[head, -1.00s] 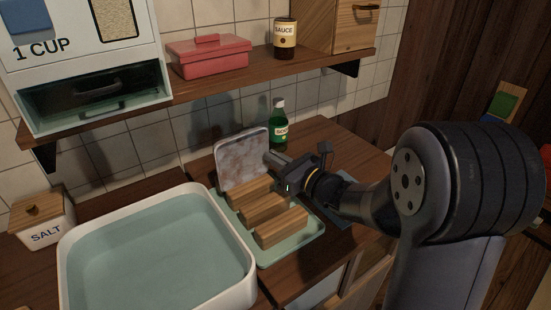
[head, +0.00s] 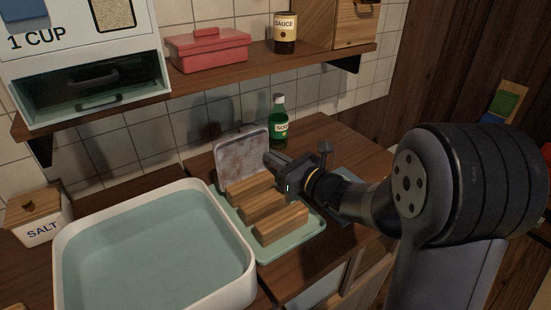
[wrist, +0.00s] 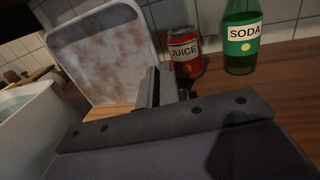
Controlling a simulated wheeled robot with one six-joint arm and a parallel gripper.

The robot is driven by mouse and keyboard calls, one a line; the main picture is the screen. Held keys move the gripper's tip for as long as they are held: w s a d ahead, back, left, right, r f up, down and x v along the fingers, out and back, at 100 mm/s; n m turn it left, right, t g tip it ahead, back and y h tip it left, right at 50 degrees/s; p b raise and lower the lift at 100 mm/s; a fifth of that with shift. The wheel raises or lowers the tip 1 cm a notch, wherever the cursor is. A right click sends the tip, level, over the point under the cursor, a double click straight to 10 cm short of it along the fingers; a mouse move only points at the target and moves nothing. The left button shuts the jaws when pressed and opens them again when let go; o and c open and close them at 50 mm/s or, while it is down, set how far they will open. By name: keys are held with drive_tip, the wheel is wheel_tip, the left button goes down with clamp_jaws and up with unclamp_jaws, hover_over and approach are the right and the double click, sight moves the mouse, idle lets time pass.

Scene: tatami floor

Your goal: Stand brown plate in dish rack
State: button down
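The brown plate (head: 243,158) is square, with a pale rim and a mottled brown face. It stands nearly upright at the back of the dish rack (head: 289,247), behind the rearmost wooden bar, which hides its lower edge. The rack is a green tray with several wooden bars. My gripper (head: 271,160) is at the plate's right edge, above the rack. In the wrist view, the plate (wrist: 100,55) is at the left, and the fingers (wrist: 158,86) are close together at its right rim and appear shut on it. The plate's bottom contact is hidden.
A green soda bottle (head: 279,122) stands behind the rack; a red juice can (wrist: 185,54) is close beyond my fingers. A large white basin (head: 245,285) is left of the rack, with a salt box (head: 40,218) farther left. A shelf (head: 215,83) runs above.

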drive_tip(key=shift+f+b, duration=0.3)
drive_tip(key=shift+b, duration=0.05)
idle(0.3)
drive_tip(key=shift+f+b, duration=0.35)
drive_tip(key=c, duration=2.1)
unclamp_jaws()
drive_tip(key=o, duration=0.5)
drive_tip(key=shift+o, duration=0.2)
drive_tip(key=shift+s+d+f, duration=0.1)
drive_tip(key=shift+f, duration=0.05)
drive_tip(key=v, duration=0.9)
drive_tip(key=shift+s+d, duration=0.1)
drive_tip(key=shift+d, duration=0.05)
drive_tip(key=shift+s+d+r, duration=0.2)
drive_tip(key=shift+s+d, duration=0.25)
